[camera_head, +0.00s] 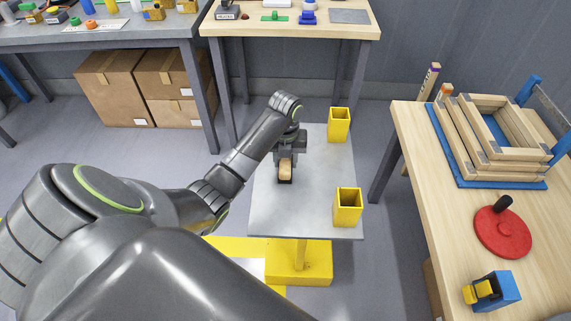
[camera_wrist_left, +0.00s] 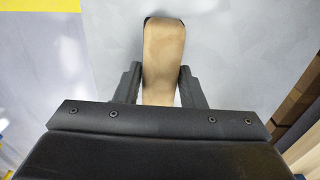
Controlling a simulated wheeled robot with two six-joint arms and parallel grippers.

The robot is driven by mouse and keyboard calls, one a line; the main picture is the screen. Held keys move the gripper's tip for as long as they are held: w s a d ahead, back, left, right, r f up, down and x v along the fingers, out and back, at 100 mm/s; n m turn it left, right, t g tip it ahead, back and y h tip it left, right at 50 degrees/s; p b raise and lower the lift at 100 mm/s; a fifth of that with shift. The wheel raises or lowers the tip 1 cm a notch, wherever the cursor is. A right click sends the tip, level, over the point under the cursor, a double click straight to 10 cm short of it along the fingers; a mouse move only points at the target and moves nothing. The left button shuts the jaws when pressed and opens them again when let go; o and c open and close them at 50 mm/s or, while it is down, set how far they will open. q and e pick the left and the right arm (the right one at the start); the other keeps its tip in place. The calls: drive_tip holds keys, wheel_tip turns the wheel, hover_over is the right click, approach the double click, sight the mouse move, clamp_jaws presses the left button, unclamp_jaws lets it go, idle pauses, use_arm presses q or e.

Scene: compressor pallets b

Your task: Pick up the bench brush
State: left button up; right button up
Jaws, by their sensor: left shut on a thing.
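The bench brush (camera_head: 285,171) has a tan wooden handle and a dark part at its near end in the head view. It is at the grey metal plate (camera_head: 310,222); whether it touches the plate I cannot tell. My left gripper (camera_head: 287,158) reaches down over it. In the left wrist view the brush's wooden handle (camera_wrist_left: 163,55) runs between the two dark fingers of my left gripper (camera_wrist_left: 162,83), which is shut on it. The bristles are mostly hidden. My right gripper is not in view.
Two yellow square cups (camera_head: 348,207) (camera_head: 339,125) stand along the plate's right side. A wooden table at right holds stacked frames (camera_head: 480,140), a red disc (camera_head: 502,232) and a blue block (camera_head: 498,291). Benches stand behind, with cardboard boxes (camera_head: 110,90) below.

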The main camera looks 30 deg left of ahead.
use_arm(q)
drive_tip(key=shift+r, duration=0.15)
